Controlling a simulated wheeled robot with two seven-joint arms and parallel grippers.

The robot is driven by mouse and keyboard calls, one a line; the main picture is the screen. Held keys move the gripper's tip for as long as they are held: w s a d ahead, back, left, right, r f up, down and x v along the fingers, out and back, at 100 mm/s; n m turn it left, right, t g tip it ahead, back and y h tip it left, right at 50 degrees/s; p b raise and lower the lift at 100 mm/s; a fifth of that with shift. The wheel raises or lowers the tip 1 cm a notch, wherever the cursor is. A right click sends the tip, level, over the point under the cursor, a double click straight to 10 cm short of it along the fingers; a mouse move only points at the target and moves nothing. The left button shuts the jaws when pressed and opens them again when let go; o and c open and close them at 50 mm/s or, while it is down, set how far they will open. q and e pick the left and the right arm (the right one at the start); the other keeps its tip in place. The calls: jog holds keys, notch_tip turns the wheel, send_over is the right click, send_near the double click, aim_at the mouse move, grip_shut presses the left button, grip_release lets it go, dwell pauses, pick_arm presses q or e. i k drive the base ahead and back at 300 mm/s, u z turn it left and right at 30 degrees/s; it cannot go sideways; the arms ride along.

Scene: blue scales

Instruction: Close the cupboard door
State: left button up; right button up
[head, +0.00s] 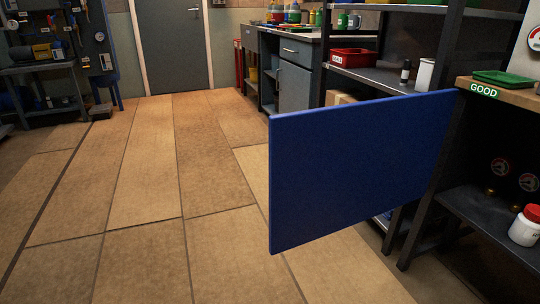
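The cupboard door (355,170) is a flat blue panel in the middle right of the head view. It stands open, swung out from the dark shelving frame (425,215) at its right edge into the floor space. No handle shows on the side facing me. It hides part of the shelves behind it. Neither of my grippers shows in the head view.
Tiled floor (150,190) lies clear left of the door. A wooden counter (515,93) with a green tray (503,77) stands at the right, above a shelf holding a white jar (525,228). A red bin (352,58) sits behind the door. A workbench (50,67) stands far left.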

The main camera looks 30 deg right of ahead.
aim_at(332, 169)
jog(key=u, duration=0.4)
jog(key=i, duration=3)
jog(key=z, duration=4.3)
jog(key=k, duration=0.45)
jog(key=z, duration=0.4)
jog(key=i, duration=0.55)
jog(key=z, duration=0.05)
